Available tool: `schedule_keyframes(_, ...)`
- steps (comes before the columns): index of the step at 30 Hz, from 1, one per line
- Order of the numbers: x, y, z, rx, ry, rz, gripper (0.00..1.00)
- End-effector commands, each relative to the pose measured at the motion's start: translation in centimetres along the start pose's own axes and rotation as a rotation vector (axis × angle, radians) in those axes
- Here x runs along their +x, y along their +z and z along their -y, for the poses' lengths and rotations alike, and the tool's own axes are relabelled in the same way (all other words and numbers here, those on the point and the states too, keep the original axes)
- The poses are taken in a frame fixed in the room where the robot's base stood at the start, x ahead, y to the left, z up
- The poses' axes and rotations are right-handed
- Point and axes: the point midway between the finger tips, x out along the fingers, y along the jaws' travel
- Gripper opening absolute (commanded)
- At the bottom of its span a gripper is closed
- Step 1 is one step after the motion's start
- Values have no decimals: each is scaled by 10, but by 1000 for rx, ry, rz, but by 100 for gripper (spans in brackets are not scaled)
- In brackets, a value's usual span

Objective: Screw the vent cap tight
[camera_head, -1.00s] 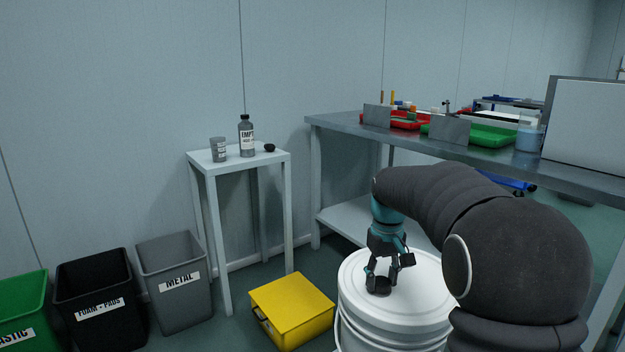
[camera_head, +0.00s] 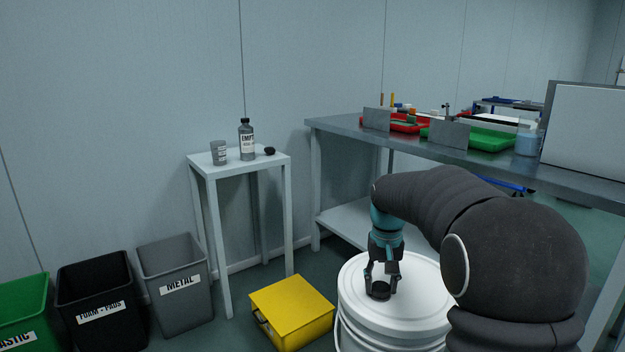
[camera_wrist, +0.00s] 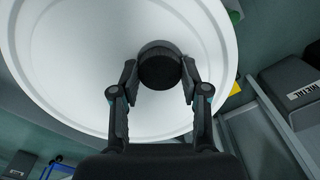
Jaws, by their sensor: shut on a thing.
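The vent cap (camera_head: 378,291) is a round black cap on the lid of a white drum (camera_head: 418,283). It also shows in the wrist view as a dark ribbed disc (camera_wrist: 160,68) over the white lid (camera_wrist: 85,60). My gripper (camera_head: 381,284) points down at the cap from above, with one finger on each side of it. In the wrist view my gripper (camera_wrist: 159,80) is shut on the cap's sides. The cap's underside and any thread are hidden.
A yellow box (camera_head: 291,312) stands on the floor left of the drum. Grey (camera_head: 174,283), black and green bins stand further left. A small table (camera_head: 240,166) holds a bottle and a cup. A workbench (camera_head: 450,150) with trays runs behind the drum.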

Motion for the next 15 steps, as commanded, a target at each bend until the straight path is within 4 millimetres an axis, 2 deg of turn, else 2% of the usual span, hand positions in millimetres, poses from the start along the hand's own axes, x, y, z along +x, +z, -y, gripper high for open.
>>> schedule_keyframes(9,-2,0,0,249,0,0,6)
schedule_keyframes(15,0,0,0,278,0,0,6)
